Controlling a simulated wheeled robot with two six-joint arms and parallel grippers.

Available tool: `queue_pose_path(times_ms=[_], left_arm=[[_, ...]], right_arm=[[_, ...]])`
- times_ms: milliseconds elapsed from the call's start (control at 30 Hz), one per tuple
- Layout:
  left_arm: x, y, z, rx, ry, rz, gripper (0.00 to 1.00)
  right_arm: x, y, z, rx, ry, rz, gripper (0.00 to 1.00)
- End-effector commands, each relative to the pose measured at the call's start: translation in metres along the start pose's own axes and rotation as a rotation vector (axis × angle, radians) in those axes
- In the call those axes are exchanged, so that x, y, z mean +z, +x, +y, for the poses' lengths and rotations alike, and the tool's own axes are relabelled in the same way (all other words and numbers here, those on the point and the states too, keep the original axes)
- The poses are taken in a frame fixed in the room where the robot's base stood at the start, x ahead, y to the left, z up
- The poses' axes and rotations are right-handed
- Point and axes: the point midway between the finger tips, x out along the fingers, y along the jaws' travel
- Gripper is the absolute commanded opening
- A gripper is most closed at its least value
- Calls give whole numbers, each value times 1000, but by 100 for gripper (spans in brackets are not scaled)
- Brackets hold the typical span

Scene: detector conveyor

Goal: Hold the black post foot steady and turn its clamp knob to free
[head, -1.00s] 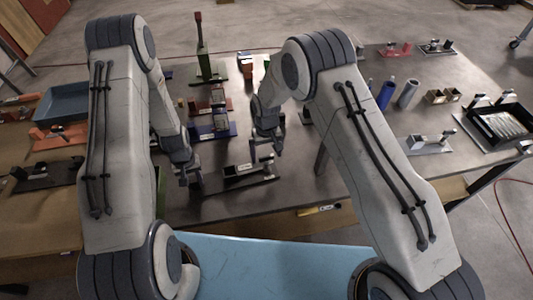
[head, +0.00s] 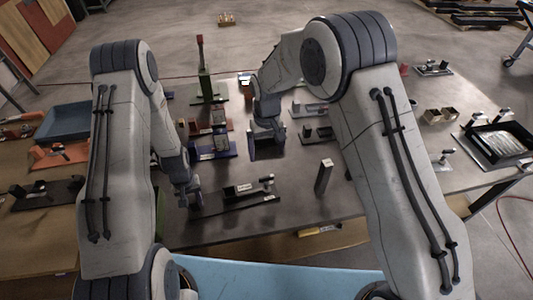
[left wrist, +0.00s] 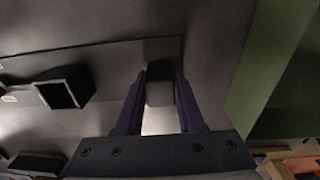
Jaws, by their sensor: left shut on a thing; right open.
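The black post foot (head: 235,201) lies flat near the table's front edge in the head view. Its square socket stands mid-plate, and the clamp knob (head: 268,180) is at its right end. My left gripper (head: 190,198) is shut at the foot's left end. In the left wrist view its purple fingers (left wrist: 160,85) close on a dark end piece, and the open socket (left wrist: 65,88) shows to the left. My right gripper (head: 266,146) is open and apart from the foot, above and behind it in the head view. The knob's setting is too small to tell.
A grey upright block (head: 323,177) stands right of the foot. Blue (head: 215,154) and red fixtures stand behind, with a green post (head: 204,80) farther back. A blue tray (head: 67,121) is at left and a black tray (head: 497,143) at right. Table around the knob is clear.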

Motion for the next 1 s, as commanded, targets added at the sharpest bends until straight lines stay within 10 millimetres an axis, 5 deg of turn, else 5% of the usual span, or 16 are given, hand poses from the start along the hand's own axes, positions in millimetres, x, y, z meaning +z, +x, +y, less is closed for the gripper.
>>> queue_pose_path(times_ms=[200,233,300,667,1000], left_arm=[[0,0,0,0,0,1,0],[0,0,0,0,0,1,49],[0,0,0,0,0,1,72],[0,-3,0,0,0,1,72],[-2,-64,0,1,0,7,72]], right_arm=[[0,0,0,0,0,0,98],[0,0,0,0,0,0,98],[0,0,0,0,0,0,98],[0,0,0,0,0,0,98],[0,1,0,0,0,0,98]])
